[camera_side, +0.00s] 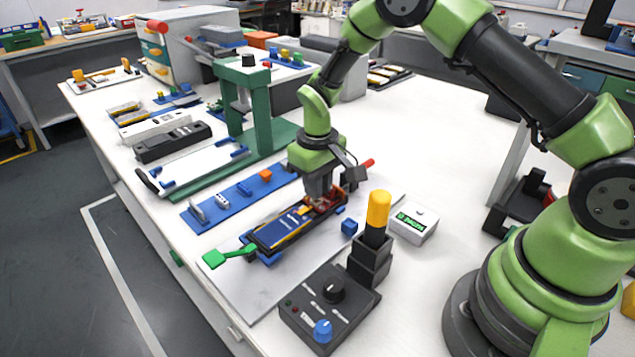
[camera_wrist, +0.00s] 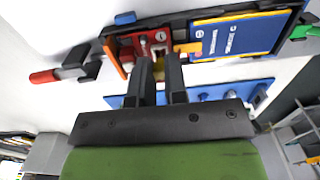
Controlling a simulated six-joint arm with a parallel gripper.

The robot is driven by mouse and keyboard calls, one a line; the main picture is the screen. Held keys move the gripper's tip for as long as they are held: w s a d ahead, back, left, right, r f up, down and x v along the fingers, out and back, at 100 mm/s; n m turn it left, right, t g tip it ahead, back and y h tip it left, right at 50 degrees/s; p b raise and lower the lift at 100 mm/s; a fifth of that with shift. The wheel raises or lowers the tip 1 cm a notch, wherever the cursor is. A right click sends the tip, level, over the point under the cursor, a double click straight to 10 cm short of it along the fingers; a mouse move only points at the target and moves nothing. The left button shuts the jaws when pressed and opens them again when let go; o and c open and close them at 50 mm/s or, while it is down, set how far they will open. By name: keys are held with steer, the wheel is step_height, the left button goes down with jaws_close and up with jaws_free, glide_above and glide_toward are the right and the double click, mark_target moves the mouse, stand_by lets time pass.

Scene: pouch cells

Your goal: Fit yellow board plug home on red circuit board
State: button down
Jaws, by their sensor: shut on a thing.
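My gripper (camera_side: 320,194) points down over the far end of the black tray, at the red circuit board (camera_side: 334,203). In the wrist view the two dark fingers of my gripper (camera_wrist: 160,58) are shut on the small yellow board plug (camera_wrist: 158,68), which shows between them. The red circuit board (camera_wrist: 128,44) lies just beyond the fingertips. The plug is at or very close to the board's edge. I cannot tell how deeply it sits, as the fingers hide most of it. In the side view the gripper hides the plug.
A blue pouch cell (camera_wrist: 235,36) lies beside the board, with a yellow-orange tab (camera_wrist: 188,48) between them. A red-handled clamp (camera_wrist: 50,75) stands close by. A blue strip with parts (camera_side: 235,203), a yellow-topped post (camera_side: 378,210) and a knob box (camera_side: 328,305) surround the tray.

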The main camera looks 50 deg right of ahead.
steer(key=shift+f, duration=0.85)
steer(key=c, duration=1.1)
jaws_free()
steer(key=shift+r, duration=5)
